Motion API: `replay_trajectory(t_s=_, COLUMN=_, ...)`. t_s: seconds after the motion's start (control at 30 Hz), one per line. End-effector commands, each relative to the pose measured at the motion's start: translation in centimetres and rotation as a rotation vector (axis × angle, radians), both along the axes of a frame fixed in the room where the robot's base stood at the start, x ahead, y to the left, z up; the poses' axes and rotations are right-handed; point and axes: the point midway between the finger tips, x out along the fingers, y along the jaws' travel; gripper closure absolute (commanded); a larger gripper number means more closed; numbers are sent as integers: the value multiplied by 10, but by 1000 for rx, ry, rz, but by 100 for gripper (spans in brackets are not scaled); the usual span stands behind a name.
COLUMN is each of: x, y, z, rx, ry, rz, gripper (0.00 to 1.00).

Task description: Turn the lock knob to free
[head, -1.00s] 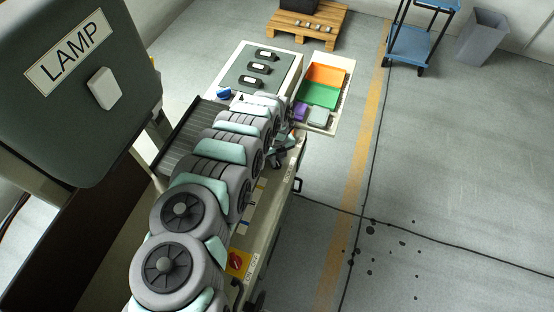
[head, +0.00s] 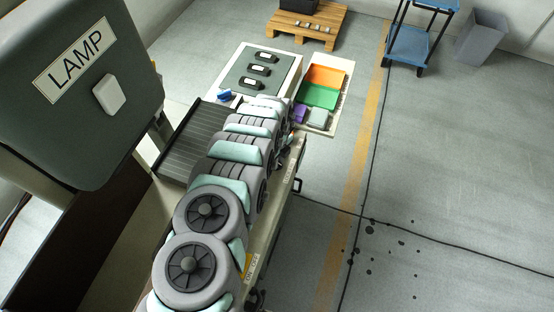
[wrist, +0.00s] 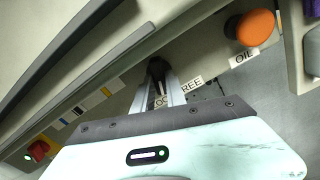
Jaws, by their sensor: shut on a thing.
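In the wrist view, the dark lock knob (wrist: 156,66) sits on the machine's pale front panel. My gripper (wrist: 164,88) is shut on it, with its two pale fingers on either side. Below the knob, a white label is partly covered by the fingers. Another white label, partly covered, ends in "REE" (wrist: 190,86) just right of the fingers. The knob's exact pointing direction cannot be told. In the head view, my arm hides the knob.
An orange knob (wrist: 255,27) above an "OIL" label stands to the right of the lock knob. A red switch (wrist: 38,150) is at the lower left of the panel. A tray with orange and green bins (head: 322,96) lies beyond the machine.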

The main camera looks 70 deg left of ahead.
Motion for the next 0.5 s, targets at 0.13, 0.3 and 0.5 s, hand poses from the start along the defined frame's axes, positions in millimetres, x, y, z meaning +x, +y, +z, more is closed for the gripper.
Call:
replay_trajectory(t_s=0.13, x=1, y=0, z=1, rx=0, ry=1, rz=136, gripper=100)
replay_trajectory(t_s=0.3, x=2, y=0, z=1, rx=0, ry=1, rz=299, gripper=100)
replay_trajectory(t_s=0.5, x=3, y=2, z=1, rx=1, ry=-1, rz=488, gripper=100)
